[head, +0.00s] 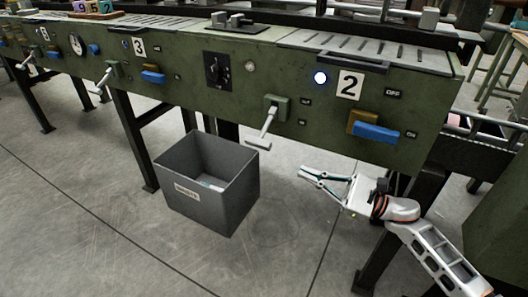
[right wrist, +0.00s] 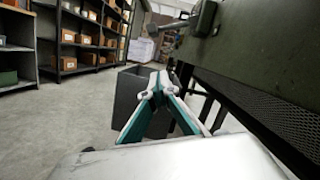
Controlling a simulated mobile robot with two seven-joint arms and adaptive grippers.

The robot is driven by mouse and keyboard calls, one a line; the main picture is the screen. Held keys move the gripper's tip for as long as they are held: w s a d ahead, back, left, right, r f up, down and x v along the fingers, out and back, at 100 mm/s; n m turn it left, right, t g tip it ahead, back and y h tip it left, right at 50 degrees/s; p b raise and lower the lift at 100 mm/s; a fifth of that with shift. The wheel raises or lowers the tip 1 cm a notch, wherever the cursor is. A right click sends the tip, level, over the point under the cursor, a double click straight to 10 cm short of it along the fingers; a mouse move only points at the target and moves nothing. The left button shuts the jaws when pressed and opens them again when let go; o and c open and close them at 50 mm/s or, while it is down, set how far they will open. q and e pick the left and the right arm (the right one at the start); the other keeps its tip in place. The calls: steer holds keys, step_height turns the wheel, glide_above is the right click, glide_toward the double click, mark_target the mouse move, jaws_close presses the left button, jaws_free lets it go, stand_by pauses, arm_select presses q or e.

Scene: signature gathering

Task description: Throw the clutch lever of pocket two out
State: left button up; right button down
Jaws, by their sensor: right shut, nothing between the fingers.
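The panel marked 2 (head: 350,85) carries a pale grey lever (head: 265,125) on a green block, left of the number, its arm slanting down and out. Two small plates (head: 306,102) beside it are too small to read surely. A blue handle (head: 376,132) on a brass block sits to the right between OFF and ON plates. My right gripper (head: 303,173) is shut and empty, below and right of the grey lever, apart from it, pointing left. In the right wrist view its fingertips (right wrist: 160,76) meet; a green block with a lever (right wrist: 203,16) shows above. My left gripper is out of view.
A grey bin (head: 210,185) stands on the floor left of my right gripper, below the panel. Black machine legs (head: 138,140) stand under the panel. Similar levers and blue handles (head: 152,76) line the panel leftward. Open floor lies in front.

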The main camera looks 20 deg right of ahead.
mark_target(267, 125)
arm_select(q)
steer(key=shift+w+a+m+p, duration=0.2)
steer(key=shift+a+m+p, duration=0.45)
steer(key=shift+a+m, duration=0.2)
arm_select(e)
steer(key=w+a+r, duration=0.5)
steer(key=w+a, duration=0.1)
steer(key=a, duration=0.2)
steer(key=shift+r, duration=0.4)
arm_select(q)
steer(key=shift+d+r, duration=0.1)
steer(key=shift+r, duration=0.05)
arm_select(e)
steer(key=shift+a, duration=0.1)
